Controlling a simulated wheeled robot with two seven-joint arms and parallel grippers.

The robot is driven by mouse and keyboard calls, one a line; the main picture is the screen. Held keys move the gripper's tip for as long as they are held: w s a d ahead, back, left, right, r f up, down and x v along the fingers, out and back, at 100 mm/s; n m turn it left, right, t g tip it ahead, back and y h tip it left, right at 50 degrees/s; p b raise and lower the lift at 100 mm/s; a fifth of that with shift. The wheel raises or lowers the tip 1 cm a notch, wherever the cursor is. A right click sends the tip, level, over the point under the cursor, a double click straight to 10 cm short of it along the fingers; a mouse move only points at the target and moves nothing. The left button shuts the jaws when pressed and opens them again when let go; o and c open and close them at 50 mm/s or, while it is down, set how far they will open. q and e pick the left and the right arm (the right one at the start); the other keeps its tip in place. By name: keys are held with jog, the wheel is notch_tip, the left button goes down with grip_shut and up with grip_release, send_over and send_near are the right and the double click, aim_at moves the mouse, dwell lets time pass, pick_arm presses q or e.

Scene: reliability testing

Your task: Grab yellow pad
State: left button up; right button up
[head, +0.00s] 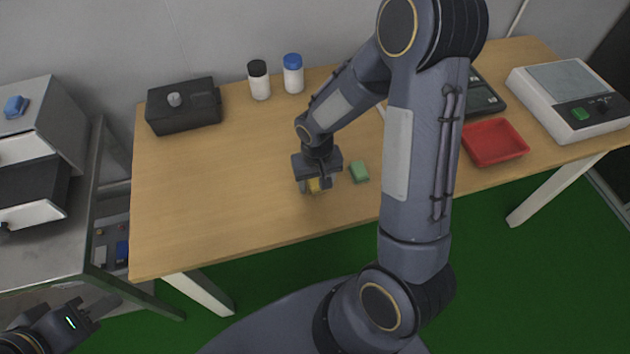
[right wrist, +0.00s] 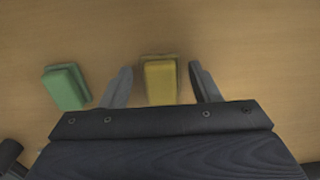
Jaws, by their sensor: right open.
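The yellow pad (head: 314,185) lies on the wooden table, partly hidden by my right gripper (head: 315,186). In the right wrist view the yellow pad (right wrist: 160,81) sits between the two open fingers of my right gripper (right wrist: 163,84), with a gap on each side. A green pad (head: 359,171) lies just right of the gripper in the head view. In the right wrist view the green pad (right wrist: 66,87) is outside the fingers, to the left. My left gripper (head: 98,306) is at the lower left, away from the table; its fingers are not clear.
On the wooden table (head: 200,200) stand a black box (head: 184,106), two bottles with black (head: 259,80) and blue (head: 293,74) caps, a red tray (head: 495,143) and a white scale (head: 570,98). The table's left front is clear. A metal cart (head: 60,235) stands left.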

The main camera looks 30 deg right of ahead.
jog(key=shift+c, duration=0.5)
jog(key=c, duration=1)
jog(key=shift+o, duration=0.2)
